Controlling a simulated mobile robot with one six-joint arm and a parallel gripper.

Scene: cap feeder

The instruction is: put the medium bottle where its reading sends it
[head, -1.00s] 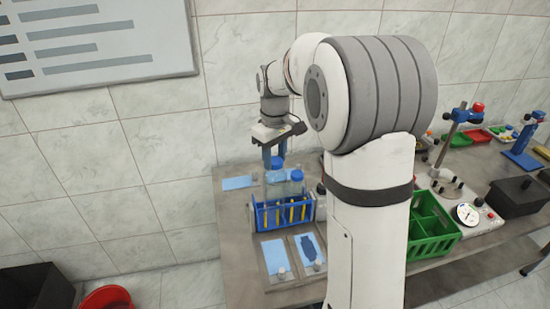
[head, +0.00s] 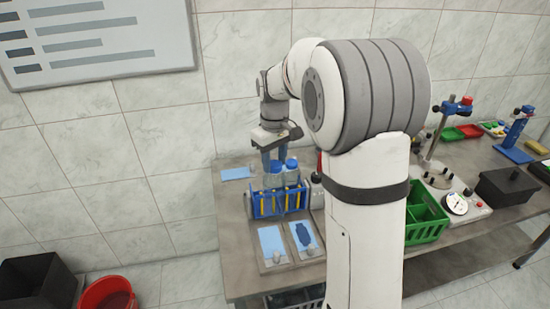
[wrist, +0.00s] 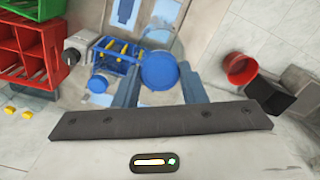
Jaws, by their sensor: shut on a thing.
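My gripper (head: 274,160) points down over the bench, its two blue fingers shut on a clear bottle with a blue cap (wrist: 159,70). The cap sits between the fingertips in the wrist view; most of the bottle's body is hidden below it. In the head view the held bottle (head: 275,173) overlaps the back of the blue rack (head: 265,205), so I cannot tell whether it is clear of it. A second blue-capped bottle (head: 292,164) stands just right of it; a cap (wrist: 97,83) also shows beside the rack in the wrist view. No reading is legible.
Two trays, one plain light blue (head: 271,241) and one with a dark blue shape (head: 305,236), lie in front of the rack. A blue pad (head: 237,173) lies behind left. A green crate (head: 427,222) and dial instrument (head: 457,204) stand right. A red bucket (head: 107,293) and black bin (head: 38,282) are on the floor.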

